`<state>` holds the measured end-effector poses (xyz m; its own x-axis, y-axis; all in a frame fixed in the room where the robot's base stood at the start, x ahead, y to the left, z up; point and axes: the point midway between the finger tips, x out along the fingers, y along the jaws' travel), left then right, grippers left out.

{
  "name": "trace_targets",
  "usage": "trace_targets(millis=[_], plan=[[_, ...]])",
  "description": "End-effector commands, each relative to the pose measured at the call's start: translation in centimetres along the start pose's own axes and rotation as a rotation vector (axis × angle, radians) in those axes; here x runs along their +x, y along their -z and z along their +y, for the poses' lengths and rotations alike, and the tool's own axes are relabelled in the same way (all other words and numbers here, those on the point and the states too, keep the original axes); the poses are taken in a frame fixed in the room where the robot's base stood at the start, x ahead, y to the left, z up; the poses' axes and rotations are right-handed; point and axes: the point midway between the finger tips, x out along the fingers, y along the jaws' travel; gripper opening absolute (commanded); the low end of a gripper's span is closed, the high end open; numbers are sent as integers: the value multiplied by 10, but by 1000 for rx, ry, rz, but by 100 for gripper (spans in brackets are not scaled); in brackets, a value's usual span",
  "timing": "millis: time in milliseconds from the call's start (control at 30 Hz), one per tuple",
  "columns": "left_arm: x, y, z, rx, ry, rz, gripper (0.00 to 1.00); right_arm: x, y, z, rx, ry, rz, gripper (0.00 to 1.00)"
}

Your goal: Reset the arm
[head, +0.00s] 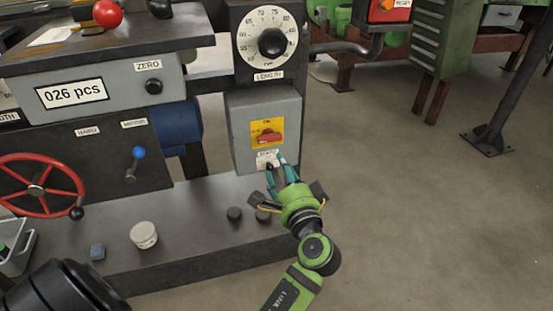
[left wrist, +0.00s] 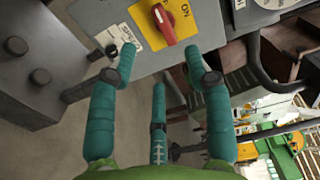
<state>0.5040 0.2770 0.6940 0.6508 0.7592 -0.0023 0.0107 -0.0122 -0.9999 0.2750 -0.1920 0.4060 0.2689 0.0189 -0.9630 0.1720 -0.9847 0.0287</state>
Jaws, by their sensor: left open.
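My left gripper (head: 281,166) is green with teal fingers and reaches up to the lower front of a grey switch box (head: 240,150). It is open, and I see nothing held in it. In the left wrist view its fingers (left wrist: 160,65) are spread apart. A red rotary switch (head: 269,137) on a yellow plate sits just above the fingertips; it also shows beyond the fingers in the left wrist view (left wrist: 163,22). A white label (head: 268,155) under the switch is partly covered by a finger. I cannot tell whether the fingertips touch the box. My right gripper is not in view.
The length dial (head: 272,44) is above the box. A red handwheel (head: 38,187) and a blue-knobbed lever (head: 136,162) are at left. A round white tin (head: 144,235), a small blue block (head: 97,251) and dark knobs (head: 234,213) are on the machine's base.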

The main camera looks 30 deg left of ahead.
Motion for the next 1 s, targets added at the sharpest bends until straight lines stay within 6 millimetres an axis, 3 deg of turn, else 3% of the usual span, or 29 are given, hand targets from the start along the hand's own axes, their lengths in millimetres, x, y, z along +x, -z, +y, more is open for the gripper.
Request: trace_targets(millis=[167,700,767,867,1000], plan=[[-9,0,0,-1,0,-2,50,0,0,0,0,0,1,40],[-9,-2,6,-8,-16,1,50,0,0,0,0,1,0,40],[-10,-6,18,-30,-57,7,50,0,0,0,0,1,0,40],[-14,-18,61,-97,-192,21,50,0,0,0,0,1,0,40],[-39,-45,144,-247,-494,19,50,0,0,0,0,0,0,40]])
